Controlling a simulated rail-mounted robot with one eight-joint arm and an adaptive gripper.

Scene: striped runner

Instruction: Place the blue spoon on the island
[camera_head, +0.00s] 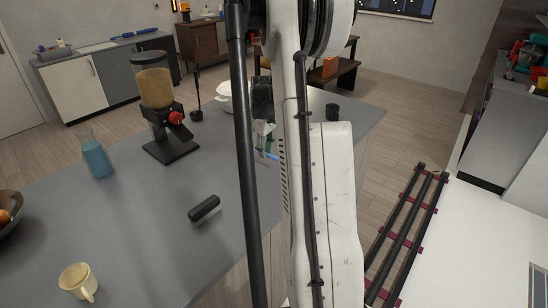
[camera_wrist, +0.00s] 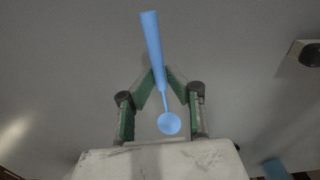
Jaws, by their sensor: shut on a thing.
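The blue spoon (camera_wrist: 153,45) is between the green-padded fingers of my gripper (camera_wrist: 160,82) in the wrist view. My gripper is shut on its handle; the long end points away from the wrist and the round bowl is nearest it. In the head view a small bit of the blue spoon (camera_head: 272,156) shows beside my arm, and my gripper (camera_head: 264,140) is partly hidden behind my arm. The island (camera_head: 150,225) is the large grey top, and my gripper is over its middle part. I cannot tell whether the spoon touches the surface.
On the island stand a dispenser (camera_head: 155,95), a blue glass (camera_head: 95,155), a cream mug (camera_head: 78,281), a bowl of fruit (camera_head: 8,215), a dark block (camera_head: 204,208), a white pot (camera_head: 224,95) and a dark cup (camera_head: 332,112).

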